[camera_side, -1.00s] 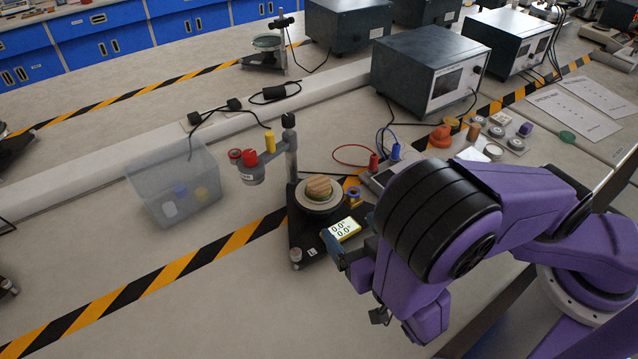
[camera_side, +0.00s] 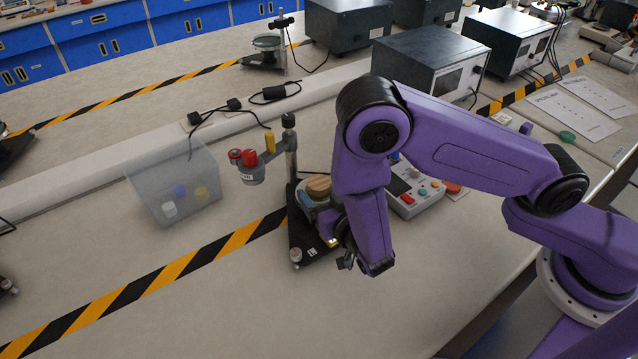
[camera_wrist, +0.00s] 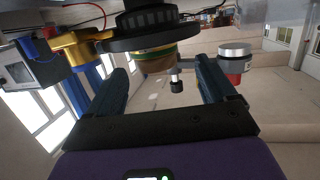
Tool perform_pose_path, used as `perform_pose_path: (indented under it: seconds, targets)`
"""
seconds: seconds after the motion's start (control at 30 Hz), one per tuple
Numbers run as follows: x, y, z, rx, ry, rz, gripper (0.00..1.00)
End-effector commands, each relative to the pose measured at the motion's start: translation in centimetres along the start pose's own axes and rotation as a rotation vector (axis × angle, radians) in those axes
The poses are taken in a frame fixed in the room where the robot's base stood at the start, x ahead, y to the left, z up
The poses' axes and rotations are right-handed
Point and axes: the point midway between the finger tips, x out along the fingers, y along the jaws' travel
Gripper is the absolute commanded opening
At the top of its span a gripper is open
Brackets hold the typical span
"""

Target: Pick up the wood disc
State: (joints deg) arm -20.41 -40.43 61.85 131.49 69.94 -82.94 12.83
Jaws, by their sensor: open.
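The wood disc (camera_side: 319,183) sits on top of the small round platform of a black-based stand in the side view. In the wrist view, which looks upside down, the wood disc (camera_wrist: 154,66) shows below a dark round platform (camera_wrist: 150,40), with a green and yellow band between them. My gripper (camera_wrist: 160,72) is open and empty, its two dark fingers spread to the left and right of the disc in that picture. The disc appears ahead of the fingertips; I cannot tell whether it is between them. In the side view my arm hides much of the gripper.
The stand's post carries a side arm with red (camera_side: 249,158) and yellow (camera_side: 270,142) pieces, left of the disc. A clear box (camera_side: 150,200) with small pieces stands farther left. A control box (camera_side: 416,203) is behind my arm.

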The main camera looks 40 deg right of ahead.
Motion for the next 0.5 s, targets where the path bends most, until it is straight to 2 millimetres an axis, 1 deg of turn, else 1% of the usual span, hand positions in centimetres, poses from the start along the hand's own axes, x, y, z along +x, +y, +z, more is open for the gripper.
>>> perform_pose_path:
  seconds: [0.1, 0.23, 0.37, 0.5]
  targets:
    - [1.9, 0.6, -0.1, 0.002, 0.001, 0.007, 0.84]
    - [3.5, 0.6, -0.1, 0.001, 0.0, 0.005, 0.84]
    - [4.2, 0.5, -0.1, 0.0, 0.0, 0.002, 0.84]
    - [4.3, 0.5, -0.1, -0.001, 0.0, 0.001, 0.84]
